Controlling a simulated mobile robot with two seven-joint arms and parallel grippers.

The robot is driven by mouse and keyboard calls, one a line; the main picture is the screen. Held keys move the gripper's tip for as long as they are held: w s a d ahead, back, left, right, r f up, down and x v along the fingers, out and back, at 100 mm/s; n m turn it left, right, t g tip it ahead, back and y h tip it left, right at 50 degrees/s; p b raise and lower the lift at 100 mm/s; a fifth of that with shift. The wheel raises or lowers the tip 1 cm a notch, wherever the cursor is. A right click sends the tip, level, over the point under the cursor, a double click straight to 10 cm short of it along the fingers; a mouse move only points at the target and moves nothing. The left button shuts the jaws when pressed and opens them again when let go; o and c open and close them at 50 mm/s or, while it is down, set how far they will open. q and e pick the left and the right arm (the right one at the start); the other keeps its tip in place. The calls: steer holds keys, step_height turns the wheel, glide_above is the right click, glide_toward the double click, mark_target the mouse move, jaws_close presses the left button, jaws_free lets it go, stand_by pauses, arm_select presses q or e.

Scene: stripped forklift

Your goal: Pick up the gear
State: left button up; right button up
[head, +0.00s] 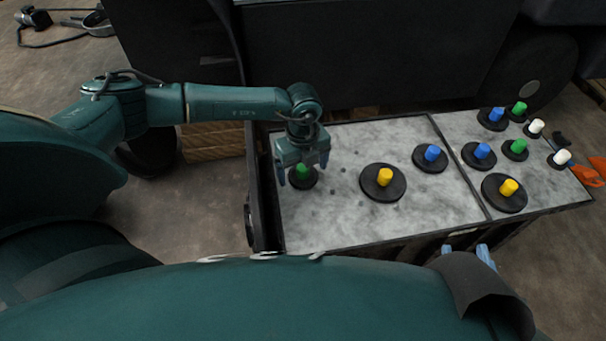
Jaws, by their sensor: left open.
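Several dark round gears with coloured knobs stand on a grey worktop (330,225). My left gripper (304,175) is open, pointing down, directly over a small gear with a green knob (302,179) at the left end. Its fingers are on either side of the green knob; I cannot tell whether they touch it. A large gear with a yellow knob (370,191) and a medium gear with a blue knob (430,163) stand to its right on the same panel.
On the right panel stand another yellow-knobbed gear (505,203), blue-knobbed gears (473,163), green-knobbed gears (511,156) and small white-knobbed ones (562,158). Orange-handled tools (593,172) lie at the right edge. The dark forklift body (390,50) rises behind the worktop.

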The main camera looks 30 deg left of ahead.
arm_select(q)
steer(key=shift+c, duration=0.2)
steer(key=c, duration=1)
steer(key=shift+r, duration=0.1)
